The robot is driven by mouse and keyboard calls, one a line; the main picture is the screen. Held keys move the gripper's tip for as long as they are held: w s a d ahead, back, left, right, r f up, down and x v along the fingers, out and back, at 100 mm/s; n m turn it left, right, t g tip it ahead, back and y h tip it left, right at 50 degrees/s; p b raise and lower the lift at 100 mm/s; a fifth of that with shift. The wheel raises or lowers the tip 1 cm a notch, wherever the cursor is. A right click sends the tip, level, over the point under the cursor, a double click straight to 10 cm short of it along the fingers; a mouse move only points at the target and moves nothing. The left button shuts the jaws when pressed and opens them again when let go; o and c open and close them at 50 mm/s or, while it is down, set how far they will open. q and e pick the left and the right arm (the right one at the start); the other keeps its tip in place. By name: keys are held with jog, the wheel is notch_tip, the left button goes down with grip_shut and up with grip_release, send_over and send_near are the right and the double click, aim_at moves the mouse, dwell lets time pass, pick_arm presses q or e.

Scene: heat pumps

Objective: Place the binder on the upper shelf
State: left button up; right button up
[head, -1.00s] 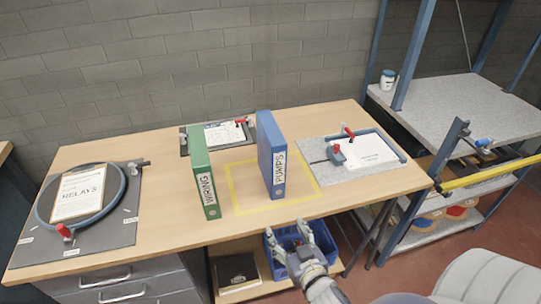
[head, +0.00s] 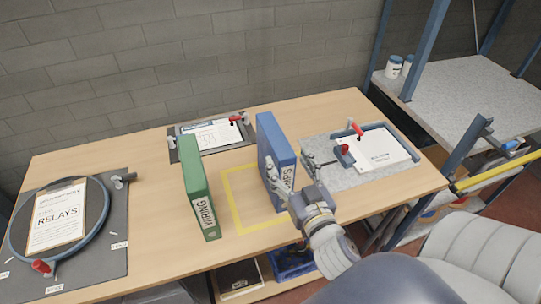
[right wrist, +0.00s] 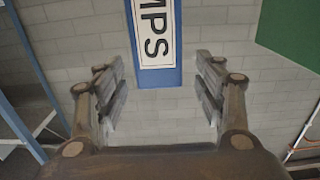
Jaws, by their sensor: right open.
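A blue binder labelled PUMPS (head: 271,140) stands upright on the wooden table, inside a yellow square outline. A green binder labelled WIRING (head: 199,187) stands upright to its left. My right gripper (head: 290,174) is open in front of the blue binder's spine and hides part of its label. In the right wrist view the blue spine (right wrist: 155,40) shows between the spread fingers, with no clear contact. A dark green surface (right wrist: 292,30) shows at the upper right there. The grey upper shelf (head: 455,95) is at the right of the head view. My left gripper is not in view.
A clamped paper board (head: 375,150) lies right of the blue binder. A RELAYS board (head: 60,225) lies far left. A blue crate (head: 290,262) sits below the table.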

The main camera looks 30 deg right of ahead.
aim_at(277, 137)
jog(key=x, duration=0.1)
jog(key=p+x, duration=0.1)
jog(key=x, duration=0.1)
jog(key=shift+r, duration=0.35)
jog(key=shift+w+d+f, duration=0.1)
jog(key=shift+w, duration=0.5)
jog(key=p+x, duration=0.2)
jog(key=x, duration=0.2)
jog(key=shift+w+d+r, duration=0.1)
jog(key=shift+w+r, duration=0.05)
jog(key=shift+r, duration=0.05)
jog(key=shift+w+d+f, duration=0.1)
jog(key=shift+w, duration=0.15)
jog(key=shift+c, duration=0.5)
jog(key=c, duration=0.9)
grip_shut()
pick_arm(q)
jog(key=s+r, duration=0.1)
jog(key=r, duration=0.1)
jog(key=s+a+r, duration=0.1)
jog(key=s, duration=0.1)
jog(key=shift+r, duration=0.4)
